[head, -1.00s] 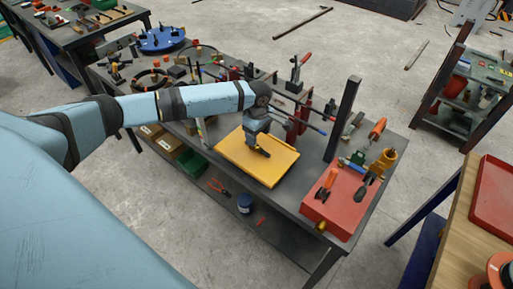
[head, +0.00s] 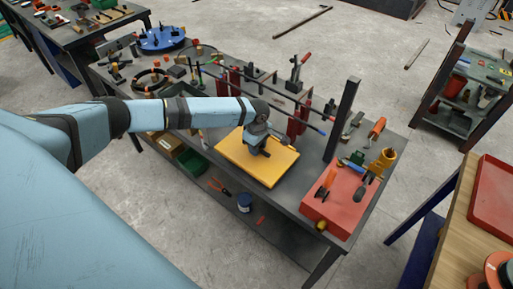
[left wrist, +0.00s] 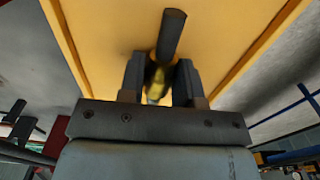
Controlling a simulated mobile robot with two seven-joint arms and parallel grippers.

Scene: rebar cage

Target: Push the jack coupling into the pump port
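My left gripper (head: 262,151) is low over the yellow tray (head: 236,163) on the workbench. In the left wrist view, its two dark fingers (left wrist: 160,78) stand on either side of a part with a dark rod end (left wrist: 173,32) and a yellowish body (left wrist: 157,82); this looks like the jack coupling. The fingers look very close to its sides, but I cannot tell whether they are clamped on it. To the right on the bench is a red block (head: 339,203), with a brass fitting (head: 321,225) low on its front; I cannot tell whether this is the pump port. My right gripper is not in view.
Horizontal bars and red clamps (head: 297,120) stand behind the tray. An orange-handled tool (head: 376,129) lies near the far right corner. A green bin (head: 192,163) is on the shelf below.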

